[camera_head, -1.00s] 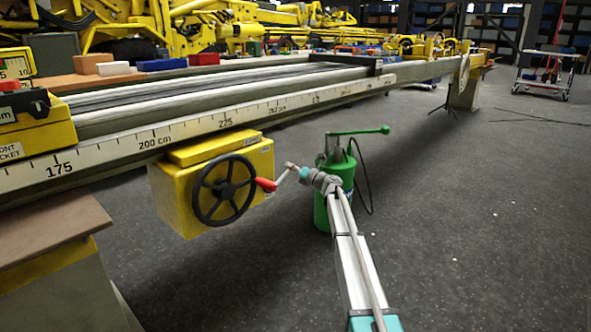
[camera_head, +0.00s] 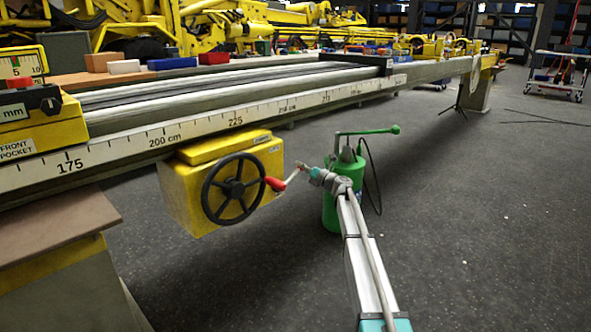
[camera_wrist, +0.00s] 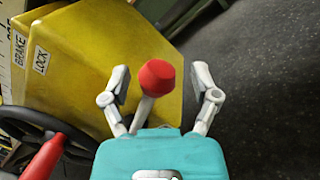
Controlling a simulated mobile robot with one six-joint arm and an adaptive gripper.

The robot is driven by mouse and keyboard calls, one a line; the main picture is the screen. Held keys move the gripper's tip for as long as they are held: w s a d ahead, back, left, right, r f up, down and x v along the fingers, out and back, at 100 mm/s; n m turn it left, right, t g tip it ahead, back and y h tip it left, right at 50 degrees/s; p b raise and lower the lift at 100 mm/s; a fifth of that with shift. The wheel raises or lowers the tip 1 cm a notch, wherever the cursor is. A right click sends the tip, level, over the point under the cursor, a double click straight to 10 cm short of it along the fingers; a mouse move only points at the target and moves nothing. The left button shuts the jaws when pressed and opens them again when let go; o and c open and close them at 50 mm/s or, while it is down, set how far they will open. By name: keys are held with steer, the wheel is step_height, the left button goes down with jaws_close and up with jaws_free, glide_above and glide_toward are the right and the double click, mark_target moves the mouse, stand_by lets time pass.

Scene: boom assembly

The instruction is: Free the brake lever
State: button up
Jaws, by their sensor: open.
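The brake lever shows in the wrist view as a pale rod with a red knob (camera_wrist: 158,76). It rises beside the yellow brake box (camera_wrist: 90,55), which bears BRAKE and LOCK labels. My gripper (camera_wrist: 160,84) is open, with one finger on each side of the knob and visible gaps; no contact shows. In the head view, my gripper (camera_head: 303,169) is to the right of the box (camera_head: 187,195), near its black handwheel (camera_head: 232,188). The wheel's red handle (camera_wrist: 45,160) is at the lower left of the wrist view. The lever's base is hidden behind my wrist.
A green canister with a pump arm (camera_head: 343,200) stands on the floor just behind my wrist, with a black hose at its right. The long scaled beam (camera_head: 225,125) runs above the box. A brown-topped bench (camera_head: 60,225) is at left.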

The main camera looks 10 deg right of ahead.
steer(key=shift+s+a+f, duration=0.1)
steer(key=shift+s+f, duration=0.05)
steer(key=shift+s, duration=0.1)
steer(key=s+a+f+n+g+h+p, duration=0.2)
steer(key=s+n+g+p, duration=0.1)
steer(key=s+n, duration=0.5)
steer(key=s+a+f+n+g+h+p, duration=0.1)
steer(key=s+a+f+n+g+p, duration=0.15)
steer(key=s+n, duration=0.6)
steer(key=s+a+f+n+g+h+p, duration=0.1)
steer(key=s+n+g+h+p, duration=0.25)
steer(key=s, duration=0.75)
steer(key=s+d+r+n+g+h+p, duration=0.15)
steer(key=s+d+n+h+p, duration=0.3)
steer(key=s+n, duration=0.6)
steer(key=s+d+n+g+h+p, duration=0.3)
steer(key=s+d+n, duration=0.25)
steer(key=s, duration=1.05)
step_height(320, 180, up, 38)
steer(key=a+p, duration=0.1)
steer(key=p, duration=3.7)
steer(key=shift+w+f, duration=0.15)
steer(key=shift+w, duration=0.1)
